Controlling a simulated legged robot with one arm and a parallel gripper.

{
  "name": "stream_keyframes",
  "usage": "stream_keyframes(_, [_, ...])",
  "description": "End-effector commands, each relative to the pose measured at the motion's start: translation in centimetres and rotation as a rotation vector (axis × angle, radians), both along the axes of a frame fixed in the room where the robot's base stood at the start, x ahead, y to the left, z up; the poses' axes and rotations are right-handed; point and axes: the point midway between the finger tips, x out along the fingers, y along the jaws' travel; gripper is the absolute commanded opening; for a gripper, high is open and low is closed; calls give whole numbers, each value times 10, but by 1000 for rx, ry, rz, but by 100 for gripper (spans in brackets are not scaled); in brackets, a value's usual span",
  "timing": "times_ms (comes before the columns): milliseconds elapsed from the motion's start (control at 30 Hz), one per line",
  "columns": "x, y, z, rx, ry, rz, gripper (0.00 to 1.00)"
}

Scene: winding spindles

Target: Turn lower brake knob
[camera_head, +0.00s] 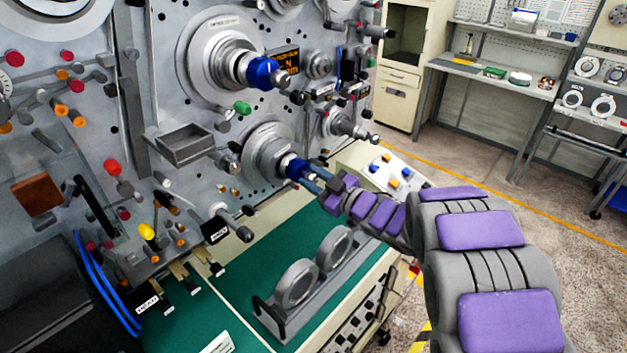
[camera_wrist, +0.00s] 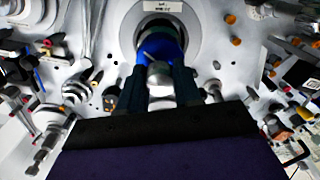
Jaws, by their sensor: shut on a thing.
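The lower brake knob (camera_head: 296,167) is blue and sits on a round grey spindle hub (camera_head: 263,149) on the machine panel. In the wrist view the blue knob (camera_wrist: 160,45) is at the top middle, in front of the grey hub. My gripper (camera_head: 310,177) reaches it from the right. In the wrist view the two dark fingers of my gripper (camera_wrist: 160,84) stand either side of the knob's silver end, shut on the knob. The exact contact is partly hidden by the fingers.
An upper blue knob (camera_head: 263,73) sits on a larger hub above. A metal tray (camera_head: 186,143) juts from the panel at left. Below is a green worktop (camera_head: 240,262) with a ring stand (camera_head: 297,284). A control box (camera_head: 388,174) stands behind my arm. Open floor lies right.

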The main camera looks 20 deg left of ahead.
Motion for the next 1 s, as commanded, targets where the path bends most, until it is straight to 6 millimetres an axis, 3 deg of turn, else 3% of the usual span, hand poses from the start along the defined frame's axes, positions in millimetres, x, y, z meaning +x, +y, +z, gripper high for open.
stream_keyframes(167, [0,0,1,1,0,0,3])
stream_keyframes(200, [0,0,1,1,0,0,36])
stream_keyframes(433, [0,0,0,0,1,0,58])
stream_keyframes(767, [-1,-4,0,0,2,0,59])
stream_keyframes(1000, [-14,-40,0,-2,2,-3,59])
